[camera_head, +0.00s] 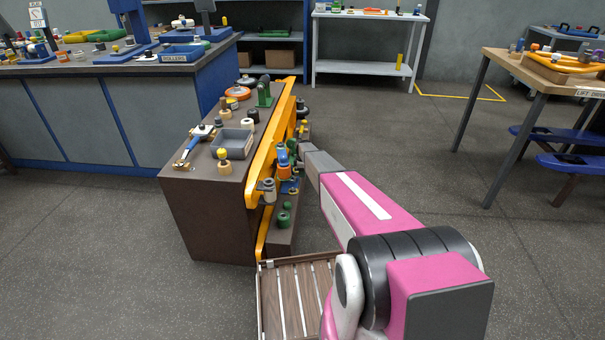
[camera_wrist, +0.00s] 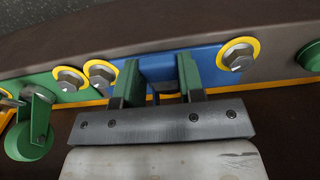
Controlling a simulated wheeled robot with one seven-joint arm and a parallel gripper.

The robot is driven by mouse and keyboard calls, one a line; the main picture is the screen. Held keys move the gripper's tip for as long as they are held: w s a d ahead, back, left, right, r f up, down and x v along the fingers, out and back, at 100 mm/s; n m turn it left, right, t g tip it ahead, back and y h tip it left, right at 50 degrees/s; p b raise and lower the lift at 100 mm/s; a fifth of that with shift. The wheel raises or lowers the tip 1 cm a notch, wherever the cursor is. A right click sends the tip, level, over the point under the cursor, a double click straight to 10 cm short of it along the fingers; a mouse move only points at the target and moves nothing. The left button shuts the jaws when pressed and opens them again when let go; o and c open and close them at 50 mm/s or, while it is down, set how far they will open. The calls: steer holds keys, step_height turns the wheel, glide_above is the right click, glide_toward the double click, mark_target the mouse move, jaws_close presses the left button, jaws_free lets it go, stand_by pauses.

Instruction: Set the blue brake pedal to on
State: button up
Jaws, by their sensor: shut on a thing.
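In the wrist view my gripper (camera_wrist: 160,84) reaches up to a blue plate on the side of the brown bench. Its two green-sided fingers stand on either side of a blue block (camera_wrist: 158,68), which looks like the brake pedal, and are closed on it. The gripper body hides the lower part of the pedal. I cannot tell from this view whether the pedal is at on or off. In the head view my arm reaches toward the right side of the bench, and my fingertips are hidden.
Yellow-ringed bolts (camera_wrist: 237,55) flank the pedal, and a green roller (camera_wrist: 30,138) hangs at the left. A grey tray (camera_head: 232,144) and small parts stand on the bench top. A slatted wooden platform (camera_head: 292,300) lies in front. Open floor lies to the right.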

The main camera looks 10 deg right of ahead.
steer(key=shift+d, duration=0.1)
steer(key=y, duration=0.1)
steer(key=f+t+y, duration=0.1)
steer(key=y, duration=0.1)
steer(key=shift+s+d+f, duration=0.1)
steer(key=shift+d+f, duration=0.15)
steer(key=shift+d, duration=0.05)
steer(key=shift+f+t+y, duration=0.2)
steer(key=shift+f+y, duration=0.15)
steer(key=shift+y, duration=0.6)
steer(key=shift+f+t+y, duration=0.2)
steer(key=shift+f+y, duration=0.15)
steer(key=shift+y, duration=0.6)
steer(key=o, duration=0.9)
steer(key=shift+o, duration=0.2)
steer(key=v, duration=1)
steer(key=shift+d+r, duration=0.2)
steer(key=shift+r, duration=0.05)
